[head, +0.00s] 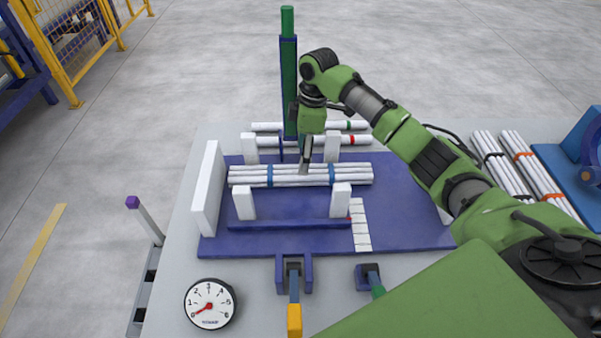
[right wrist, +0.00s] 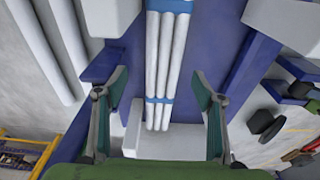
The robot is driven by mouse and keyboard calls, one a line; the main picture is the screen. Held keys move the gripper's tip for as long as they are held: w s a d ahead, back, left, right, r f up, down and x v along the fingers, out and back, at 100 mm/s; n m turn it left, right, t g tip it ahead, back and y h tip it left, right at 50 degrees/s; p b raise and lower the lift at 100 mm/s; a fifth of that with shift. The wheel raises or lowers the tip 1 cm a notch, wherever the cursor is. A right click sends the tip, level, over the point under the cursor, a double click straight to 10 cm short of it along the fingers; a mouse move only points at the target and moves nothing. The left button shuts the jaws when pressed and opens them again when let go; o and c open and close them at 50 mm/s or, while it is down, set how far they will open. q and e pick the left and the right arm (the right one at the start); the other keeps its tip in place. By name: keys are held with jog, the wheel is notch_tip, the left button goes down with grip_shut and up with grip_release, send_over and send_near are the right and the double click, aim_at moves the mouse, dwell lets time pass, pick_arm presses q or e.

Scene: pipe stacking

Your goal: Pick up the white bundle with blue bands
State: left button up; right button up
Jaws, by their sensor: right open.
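The white bundle with blue bands (head: 250,175) lies lengthwise left to right in the blue fixture in the head view, between white upright blocks. My right gripper (head: 305,168) is over the bundle's middle, pointing down, its tip overlapping the bundle in that view. In the right wrist view the bundle (right wrist: 166,60) runs between the two fingers of the right gripper (right wrist: 160,78). The fingers are wide apart, one on each side, with visible gaps to the pipes. I cannot tell how far down they reach. My left gripper is not in view.
Behind the bundle lie white pipes with a green band (head: 270,126) and a red band (head: 270,141). A tall green and blue post (head: 288,80) stands behind. A gauge (head: 210,304) is at front left. More banded bundles (head: 536,170) lie at right.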

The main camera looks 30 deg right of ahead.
jog(key=shift+w+a+f, duration=0.1)
jog(key=shift+f, duration=0.9)
jog(key=f, duration=0.1)
jog(key=f+p, duration=0.1)
jog(key=f, duration=0.1)
jog(key=shift+s+a+f+p, duration=0.3)
jog(key=shift+w+f, duration=0.1)
jog(key=shift+f, duration=0.4)
jog(key=c, duration=1.5)
